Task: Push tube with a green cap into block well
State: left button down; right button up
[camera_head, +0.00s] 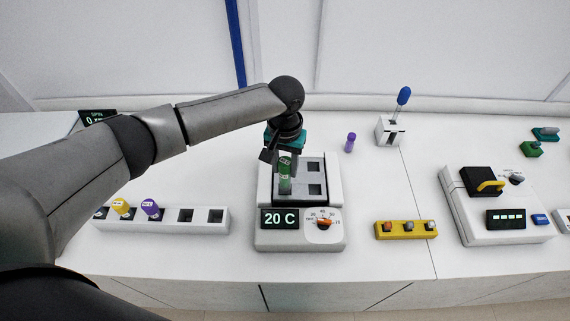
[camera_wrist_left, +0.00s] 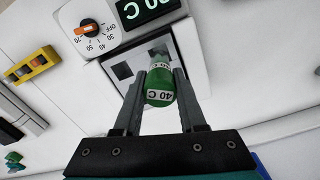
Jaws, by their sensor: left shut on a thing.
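The green-capped tube (camera_head: 285,184) is upright over the left side of the heating block (camera_head: 334,203). My left gripper (camera_head: 285,162) is shut on it from above. In the wrist view the green cap (camera_wrist_left: 161,97), marked "40 C", sits between the two fingers (camera_wrist_left: 158,84). The block has dark square wells, two of them visible on its right side (camera_head: 314,190). The tube and gripper hide the left side, so I cannot tell whether the tube's lower end is in a well. The block's display (camera_head: 280,218) reads "20 C", beside an orange dial (camera_head: 324,222). My right gripper is not in view.
A white rack (camera_head: 190,226) with yellow- and purple-capped tubes is at the left.

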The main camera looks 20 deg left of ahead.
aim_at(285, 182)
pick_arm(q)
jog(key=shift+p, duration=0.5)
dwell(0.8)
jog(key=shift+f+b, duration=1.65)
jog(key=shift+f, duration=1.8)
jog(key=shift+c, duration=2)
grip_release()
notch_tip(285, 182, up, 15)
jog(key=shift+r+p, duration=0.15)
jog(key=shift+p, duration=0.15)
